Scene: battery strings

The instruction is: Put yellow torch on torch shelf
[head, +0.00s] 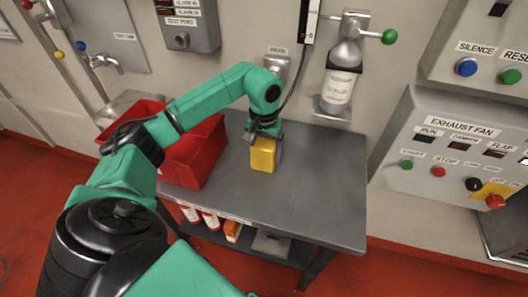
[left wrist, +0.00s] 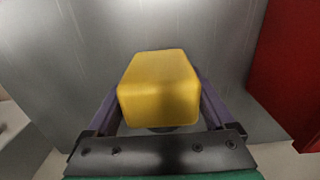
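The yellow torch (head: 263,154) is a boxy yellow block at the grey workbench (head: 310,190), right of the red bin. My left gripper (head: 268,138) reaches down to it from behind. In the left wrist view the torch (left wrist: 160,88) sits between two purple fingers, which lie close against both sides with no clear gap. I cannot tell whether its base touches the bench. A small grey wall fitting (head: 276,64) with an unreadable label is behind my gripper; I cannot tell whether it is the torch shelf. My right gripper is not in view.
A red bin (head: 205,160) stands on the bench's left part, partly behind my left arm. A white cylinder (head: 340,85) sits on a wall bracket at the back. Control panels (head: 450,150) fill the right wall. The bench's right part is clear.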

